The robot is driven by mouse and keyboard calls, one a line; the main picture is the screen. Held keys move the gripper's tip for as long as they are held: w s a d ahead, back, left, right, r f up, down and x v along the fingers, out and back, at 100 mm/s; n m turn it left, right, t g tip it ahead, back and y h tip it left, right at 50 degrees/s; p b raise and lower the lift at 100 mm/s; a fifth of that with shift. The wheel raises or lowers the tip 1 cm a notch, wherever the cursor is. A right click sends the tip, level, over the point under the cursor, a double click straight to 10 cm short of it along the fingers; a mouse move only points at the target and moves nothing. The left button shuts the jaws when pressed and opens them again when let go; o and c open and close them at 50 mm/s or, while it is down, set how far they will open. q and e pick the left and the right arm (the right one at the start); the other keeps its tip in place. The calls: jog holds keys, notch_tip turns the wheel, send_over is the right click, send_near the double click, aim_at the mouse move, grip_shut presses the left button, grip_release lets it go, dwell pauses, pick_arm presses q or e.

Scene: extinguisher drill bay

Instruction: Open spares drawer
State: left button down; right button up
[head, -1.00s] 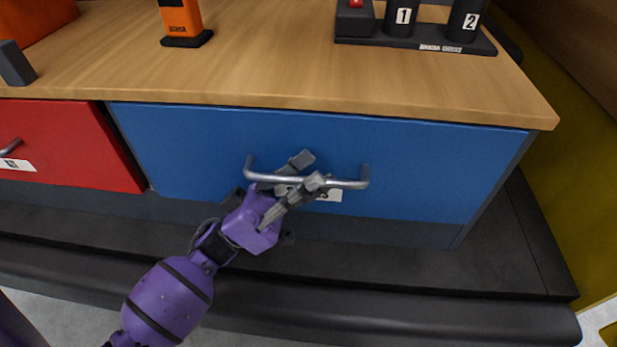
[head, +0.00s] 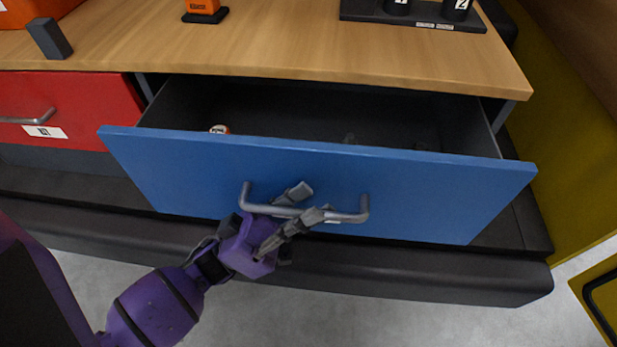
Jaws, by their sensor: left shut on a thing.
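The blue spares drawer (head: 420,195) is pulled well out from under the wooden worktop, and its dark inside shows. A round white and red item (head: 219,129) lies in it at the left, and small dark items (head: 349,139) are hard to make out further right. My left gripper (head: 304,208) is shut on the drawer's grey bar handle (head: 345,217), with a finger on either side of the bar. The gripper partly hides the white label behind the handle. My right gripper is not in view.
A red drawer (head: 80,95) with its own handle is shut at the left. On the worktop (head: 300,55) stand an orange device (head: 202,6), a dark block (head: 49,38) and a black numbered rack (head: 415,14). Grey floor (head: 400,315) is clear in front.

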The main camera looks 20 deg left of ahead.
pick_arm(q)
jog(key=s+d+p, duration=0.2)
jog(key=s, duration=0.6)
jog(key=s+d+p, duration=0.2)
jog(key=s, duration=0.6)
jog(key=shift+s+d, duration=0.2)
jog(key=shift+d, duration=0.1)
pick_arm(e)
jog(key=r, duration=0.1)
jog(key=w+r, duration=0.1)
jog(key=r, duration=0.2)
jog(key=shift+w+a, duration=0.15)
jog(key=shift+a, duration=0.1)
pick_arm(q)
jog(key=c, duration=2.1)
grip_release()
jog(key=v, duration=1.2)
